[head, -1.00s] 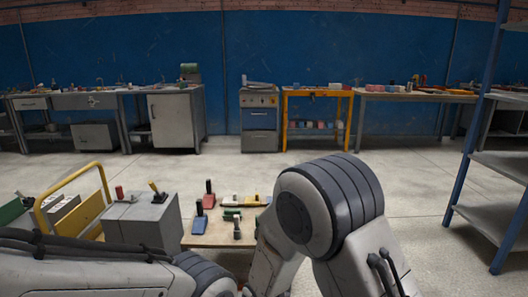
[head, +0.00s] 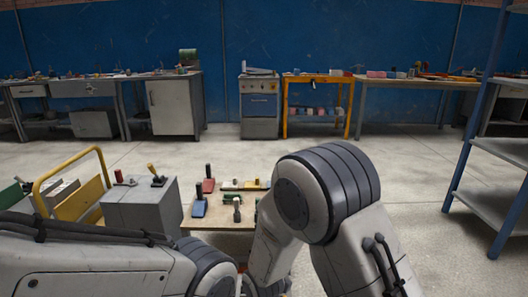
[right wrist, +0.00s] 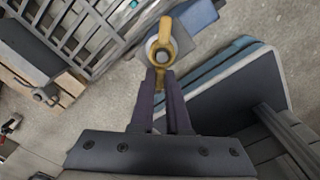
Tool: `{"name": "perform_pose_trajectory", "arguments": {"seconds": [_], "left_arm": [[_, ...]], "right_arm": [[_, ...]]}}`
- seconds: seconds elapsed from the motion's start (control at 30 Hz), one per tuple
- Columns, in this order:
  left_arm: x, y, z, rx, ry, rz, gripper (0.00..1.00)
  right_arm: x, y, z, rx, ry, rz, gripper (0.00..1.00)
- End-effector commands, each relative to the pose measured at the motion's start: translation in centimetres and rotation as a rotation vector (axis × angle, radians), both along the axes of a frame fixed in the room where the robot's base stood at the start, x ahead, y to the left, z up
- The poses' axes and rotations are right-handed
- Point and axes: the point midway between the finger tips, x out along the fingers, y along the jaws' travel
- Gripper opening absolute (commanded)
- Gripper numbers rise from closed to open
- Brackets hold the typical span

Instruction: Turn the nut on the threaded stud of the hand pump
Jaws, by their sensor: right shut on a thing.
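In the right wrist view, a yellow ring-ended piece (right wrist: 167,30) sits around a grey round end (right wrist: 161,55), which looks like the stud with its nut. I cannot tell nut from stud, and no thread shows. The yellow piece's shank runs down between the fingers of my right gripper (right wrist: 160,82), which is shut on it. A blue-grey body (right wrist: 198,18) lies behind the ring; I cannot tell if it is the pump. In the head view both my grippers are out of sight, hidden by my arms or below the frame.
In the right wrist view, a dark grate (right wrist: 75,30) is at upper left and a dark blue-edged panel (right wrist: 235,95) at right. In the head view, a board with handled blocks (head: 207,222), a grey box (head: 135,210) and a yellow-railed cart (head: 85,203) stand close. A blue-post shelf (head: 465,130) is at right.

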Motion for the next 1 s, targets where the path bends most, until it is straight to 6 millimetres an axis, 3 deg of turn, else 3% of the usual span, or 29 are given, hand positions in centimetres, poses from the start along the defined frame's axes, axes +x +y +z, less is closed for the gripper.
{"name": "perform_pose_trajectory", "arguments": {"seconds": [0.2,0.53,0.8,1.0], "left_arm": [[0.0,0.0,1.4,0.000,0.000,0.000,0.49],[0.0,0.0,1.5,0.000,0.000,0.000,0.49],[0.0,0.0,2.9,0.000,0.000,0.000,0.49],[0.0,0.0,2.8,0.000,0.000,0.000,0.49]], "right_arm": [[0.4,0.3,0.2,0.000,0.000,-0.210,0.00],[0.5,0.4,0.1,0.001,-0.001,-0.245,0.00],[1.1,0.6,0.2,0.000,0.000,-0.508,0.00],[1.2,0.7,0.0,0.001,-0.001,-0.527,0.00]]}}
